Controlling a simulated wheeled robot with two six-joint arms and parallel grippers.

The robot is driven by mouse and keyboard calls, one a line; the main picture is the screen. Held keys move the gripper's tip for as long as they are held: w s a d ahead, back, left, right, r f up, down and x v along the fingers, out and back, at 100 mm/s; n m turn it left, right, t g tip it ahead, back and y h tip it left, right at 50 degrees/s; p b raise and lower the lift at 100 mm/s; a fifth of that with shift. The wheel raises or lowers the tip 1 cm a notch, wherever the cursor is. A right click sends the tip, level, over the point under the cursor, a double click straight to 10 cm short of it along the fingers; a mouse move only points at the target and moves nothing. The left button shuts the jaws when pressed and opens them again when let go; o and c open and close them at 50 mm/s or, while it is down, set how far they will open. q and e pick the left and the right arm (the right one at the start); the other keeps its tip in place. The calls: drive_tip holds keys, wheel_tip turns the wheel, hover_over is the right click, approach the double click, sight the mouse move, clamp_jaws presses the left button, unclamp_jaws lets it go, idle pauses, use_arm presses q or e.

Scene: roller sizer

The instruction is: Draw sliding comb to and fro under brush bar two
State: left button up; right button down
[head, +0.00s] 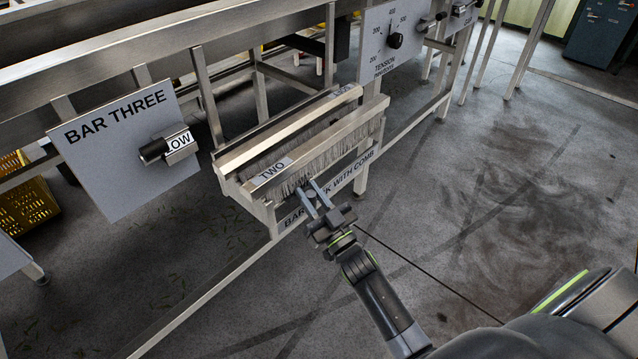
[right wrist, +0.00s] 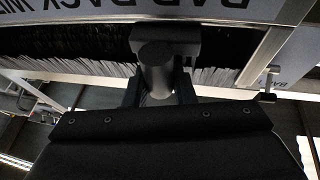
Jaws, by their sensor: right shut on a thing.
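Brush bar two (head: 330,134), a pale metal bar labelled TWO with grey bristles hanging below it, lies in a metal rack marked "bar rack with comb". My right gripper (head: 313,189) is at the rack's near side, below the bristles. In the right wrist view the fingers (right wrist: 158,88) are shut on a dark round handle (right wrist: 157,62), which I take to be the sliding comb's handle. The comb's teeth cannot be made out; bristles show behind the handle. My left gripper is not in view.
A "BAR THREE" panel (head: 118,150) with a black-ended knob (head: 155,150) stands left of the rack. A tension dial panel (head: 391,42) stands behind it. A yellow crate (head: 25,203) is at the far left. The floor on the right is clear.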

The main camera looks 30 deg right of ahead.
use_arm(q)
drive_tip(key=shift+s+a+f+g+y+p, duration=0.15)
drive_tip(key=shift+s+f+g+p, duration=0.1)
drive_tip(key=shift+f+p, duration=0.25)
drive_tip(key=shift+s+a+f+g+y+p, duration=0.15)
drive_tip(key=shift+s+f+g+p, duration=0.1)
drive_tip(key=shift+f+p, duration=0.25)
use_arm(e)
drive_tip(key=a, duration=0.1)
drive_tip(key=s+a, duration=0.1)
drive_tip(key=a, duration=0.2)
drive_tip(key=shift+s, duration=0.35)
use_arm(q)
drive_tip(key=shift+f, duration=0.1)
use_arm(e)
drive_tip(key=shift+f, duration=0.1)
drive_tip(key=c, duration=1.6)
unclamp_jaws()
drive_tip(key=o, duration=0.4)
drive_tip(key=shift+s+a, duration=0.1)
drive_tip(key=shift+a, duration=0.1)
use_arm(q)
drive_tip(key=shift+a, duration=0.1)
use_arm(e)
drive_tip(key=shift+d, duration=0.1)
